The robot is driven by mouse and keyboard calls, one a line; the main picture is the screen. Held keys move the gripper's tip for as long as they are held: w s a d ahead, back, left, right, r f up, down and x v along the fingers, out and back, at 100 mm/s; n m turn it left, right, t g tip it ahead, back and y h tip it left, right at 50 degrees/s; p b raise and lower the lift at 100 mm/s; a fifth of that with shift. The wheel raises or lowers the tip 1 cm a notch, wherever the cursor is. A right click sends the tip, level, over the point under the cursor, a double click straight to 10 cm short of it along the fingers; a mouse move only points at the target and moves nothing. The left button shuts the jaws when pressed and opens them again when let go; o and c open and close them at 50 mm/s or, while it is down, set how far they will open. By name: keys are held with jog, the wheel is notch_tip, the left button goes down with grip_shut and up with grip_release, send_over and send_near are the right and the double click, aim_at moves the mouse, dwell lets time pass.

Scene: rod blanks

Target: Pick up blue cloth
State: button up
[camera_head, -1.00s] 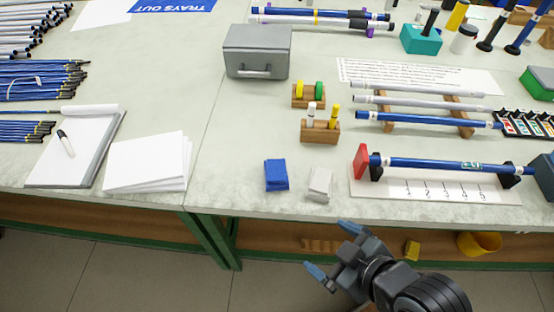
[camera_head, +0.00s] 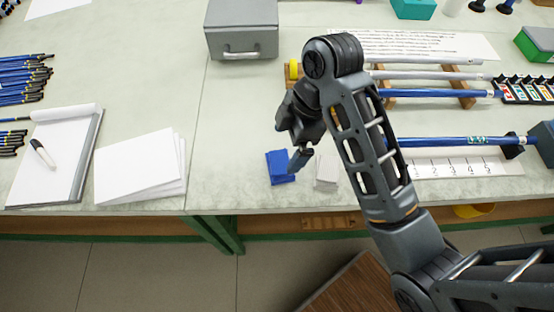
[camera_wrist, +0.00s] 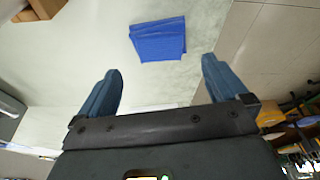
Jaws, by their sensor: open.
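The blue cloth (camera_head: 278,166) lies folded and flat on the table near its front edge. In the wrist view the cloth (camera_wrist: 158,40) is ahead of the fingertips, roughly between the two fingers' lines, with nothing gripped. My gripper (camera_head: 300,158) is over the cloth's right side in the head view and hides part of it. In the wrist view my gripper (camera_wrist: 162,82) has its two blue fingers wide apart and empty. I cannot tell its exact height above the cloth.
A grey-white cloth (camera_head: 326,170) lies just right of the blue one, partly behind my arm. White paper sheets (camera_head: 138,168) and a notepad (camera_head: 60,155) lie to the left. A grey metal box (camera_head: 241,28) stands behind. The table between box and cloth is mostly clear.

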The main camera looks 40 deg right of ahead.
aim_at(281, 161)
jog(key=shift+b+x, duration=1.15)
jog(key=shift+x, duration=0.2)
jog(key=shift+d+x, duration=0.2)
jog(key=shift+x, duration=2.2)
jog(key=shift+s+f, duration=0.1)
jog(key=shift+s, duration=0.05)
jog(key=c, duration=0.7)
